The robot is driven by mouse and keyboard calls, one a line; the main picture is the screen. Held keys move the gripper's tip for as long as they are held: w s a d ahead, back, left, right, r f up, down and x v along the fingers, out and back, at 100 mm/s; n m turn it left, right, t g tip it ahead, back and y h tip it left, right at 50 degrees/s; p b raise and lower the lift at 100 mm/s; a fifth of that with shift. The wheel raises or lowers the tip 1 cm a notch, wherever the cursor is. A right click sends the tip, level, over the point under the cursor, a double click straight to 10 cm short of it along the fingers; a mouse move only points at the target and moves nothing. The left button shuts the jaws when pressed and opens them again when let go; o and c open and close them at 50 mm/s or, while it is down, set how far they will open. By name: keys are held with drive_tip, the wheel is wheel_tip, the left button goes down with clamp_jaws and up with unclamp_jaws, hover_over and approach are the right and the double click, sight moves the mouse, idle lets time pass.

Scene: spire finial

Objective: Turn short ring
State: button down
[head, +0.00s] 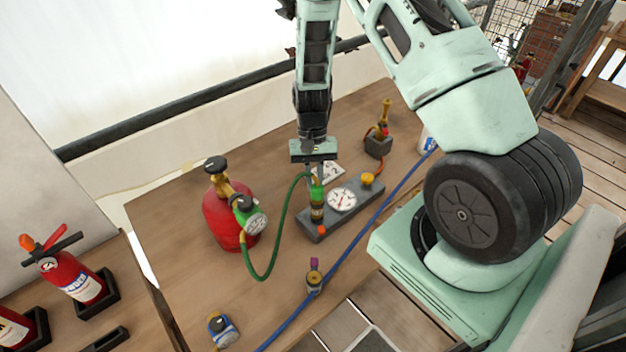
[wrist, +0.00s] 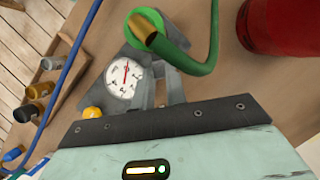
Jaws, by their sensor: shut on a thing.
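A grey block (head: 345,212) with a round white gauge (head: 342,200) stands on the wooden table. At its left end is an upright fitting with a green ring (head: 317,194) on top and a darker brass-toned band (head: 317,212) below. A green hose (head: 283,232) runs from this fitting to a red cylinder (head: 222,220). My gripper (head: 317,178) points down over the fitting and is shut on the green ring. In the wrist view the green ring (wrist: 138,17) surrounds a brass piece. The fingers partly hide the block and the lower fitting.
A yellow knob (head: 367,179) and an orange knob (head: 321,230) are on the block. A small brass burner (head: 384,120) stands behind. A blue hose (head: 350,254) crosses in front, with a small brass fitting (head: 314,278) beside it. Red extinguishers (head: 77,276) stand at the left.

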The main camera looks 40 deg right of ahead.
idle(0.3)
drive_tip(key=c, duration=1.4)
unclamp_jaws()
drive_tip(key=b+v, duration=0.3)
drive_tip(key=v, duration=1.4)
drive_tip(key=shift+d+r+b, duration=0.15)
drive_tip(key=shift+r+b, duration=0.05)
drive_tip(key=shift+b, duration=0.2)
drive_tip(key=shift+w, duration=0.15)
drive_tip(key=s+a+r+n, duration=0.1)
drive_tip(key=s+a+n, duration=0.15)
drive_tip(key=a, duration=0.35)
drive_tip(key=s+a+r+n+t+h+b, duration=0.1)
drive_tip(key=s+a+n, duration=0.15)
drive_tip(key=a, duration=0.45)
drive_tip(key=s+a+r+n, duration=0.1)
drive_tip(key=s+a+n, duration=0.1)
drive_tip(key=s+a, duration=0.3)
drive_tip(key=s+a+n+t, duration=0.2)
drive_tip(key=s+a+n, duration=0.5)
drive_tip(key=s, duration=0.7)
drive_tip(key=shift+a+n+t+h+b, duration=0.3)
drive_tip(key=shift+a+h+b, duration=0.1)
drive_tip(key=shift+a, duration=0.4)
